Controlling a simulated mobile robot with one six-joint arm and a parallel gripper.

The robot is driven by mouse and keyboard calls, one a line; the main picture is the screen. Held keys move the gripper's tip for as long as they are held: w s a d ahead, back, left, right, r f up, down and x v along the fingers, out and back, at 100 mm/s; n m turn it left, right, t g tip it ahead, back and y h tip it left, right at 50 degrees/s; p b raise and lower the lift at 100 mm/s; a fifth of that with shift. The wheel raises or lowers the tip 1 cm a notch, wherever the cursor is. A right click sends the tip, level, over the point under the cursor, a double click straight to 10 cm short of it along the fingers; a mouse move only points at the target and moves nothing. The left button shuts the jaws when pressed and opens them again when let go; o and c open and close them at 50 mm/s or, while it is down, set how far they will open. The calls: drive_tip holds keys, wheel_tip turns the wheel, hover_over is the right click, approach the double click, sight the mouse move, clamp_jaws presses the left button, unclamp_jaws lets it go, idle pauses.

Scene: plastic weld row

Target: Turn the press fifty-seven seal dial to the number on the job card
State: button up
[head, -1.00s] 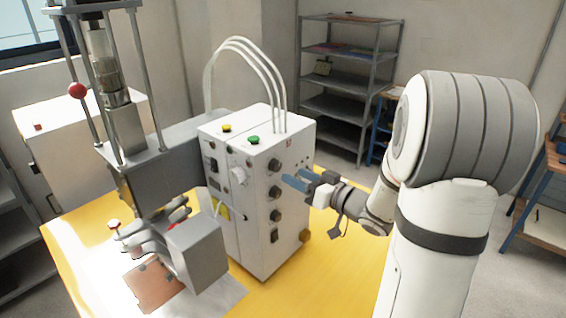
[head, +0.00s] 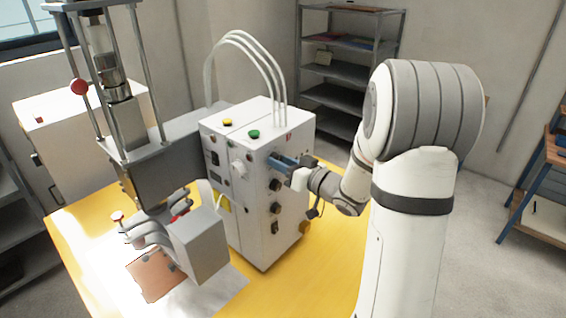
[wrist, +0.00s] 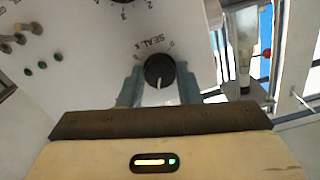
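The seal dial (wrist: 157,66), a round black knob with a white pointer line, shows in the wrist view under the printed word SEAL. Its pointer line is toward the bottom of the picture. The blue fingers of my gripper (wrist: 160,82) stand on either side of it, apart, with nothing held between them that I can make out. In the head view my gripper (head: 283,161) is at the upper part of the white control box (head: 240,215) and hides the top knob. I cannot pick out a job card or its number.
Further black knobs (head: 275,185) sit below my gripper on the same box face. Another dial's numbers (wrist: 122,14) and small switches (wrist: 20,33) show in the wrist view. The press (head: 165,175) stands left on the yellow table (head: 75,240).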

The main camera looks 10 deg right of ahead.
drive_tip(key=c, duration=0.5)
drive_tip(key=shift+f+b, duration=0.15)
drive_tip(key=shift+b, duration=0.45)
drive_tip(key=n+b, duration=1)
drive_tip(key=b, duration=0.4)
drive_tip(key=shift+n+b, duration=0.3)
drive_tip(key=o, duration=1)
